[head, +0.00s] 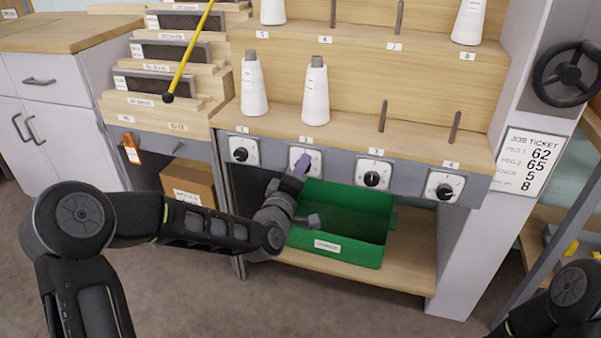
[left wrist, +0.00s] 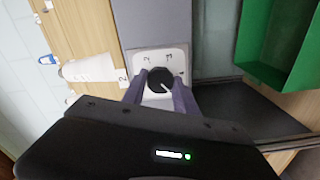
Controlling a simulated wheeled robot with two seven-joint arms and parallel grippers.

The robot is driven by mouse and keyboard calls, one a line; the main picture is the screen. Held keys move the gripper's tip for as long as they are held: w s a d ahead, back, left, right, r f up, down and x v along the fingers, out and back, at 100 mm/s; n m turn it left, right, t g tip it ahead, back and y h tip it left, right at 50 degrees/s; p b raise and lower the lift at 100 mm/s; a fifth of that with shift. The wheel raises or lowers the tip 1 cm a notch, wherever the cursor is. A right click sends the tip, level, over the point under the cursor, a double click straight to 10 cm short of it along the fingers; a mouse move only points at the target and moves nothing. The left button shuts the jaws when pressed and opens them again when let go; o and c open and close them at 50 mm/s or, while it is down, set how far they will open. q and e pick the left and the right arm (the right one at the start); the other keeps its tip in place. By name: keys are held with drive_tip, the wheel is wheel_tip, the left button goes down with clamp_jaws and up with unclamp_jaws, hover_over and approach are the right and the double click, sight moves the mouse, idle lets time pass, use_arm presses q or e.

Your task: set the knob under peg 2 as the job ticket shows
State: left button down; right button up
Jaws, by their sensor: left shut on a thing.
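The dial plate under peg 2 (head: 318,157) sits on the grey rail, mostly covered by my left gripper (head: 302,166). In the left wrist view, the round black knob (left wrist: 160,79) lies between the two fingers of my left gripper (left wrist: 160,95), which are shut on it. My right gripper is out of view.
Similar knobs sit under peg 1 (head: 240,150), peg 3 (head: 371,178) and peg 4 (head: 444,186). White cones stand on peg 1 (head: 254,88) and peg 2 (head: 315,95). A green bin (head: 345,255) sits below my left gripper. A yellow rod (head: 190,50) stands at upper left.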

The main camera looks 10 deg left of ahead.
use_arm(q)
drive_tip(key=shift+m, duration=0.7)
drive_tip(key=c, duration=1)
unclamp_jaws()
drive_tip(key=shift+o, duration=0.2)
drive_tip(key=shift+s, duration=0.1)
drive_tip(key=s+p, duration=0.1)
drive_tip(key=s, duration=0.6)
drive_tip(key=shift+s+a, duration=0.25)
drive_tip(key=shift+s, duration=0.05)
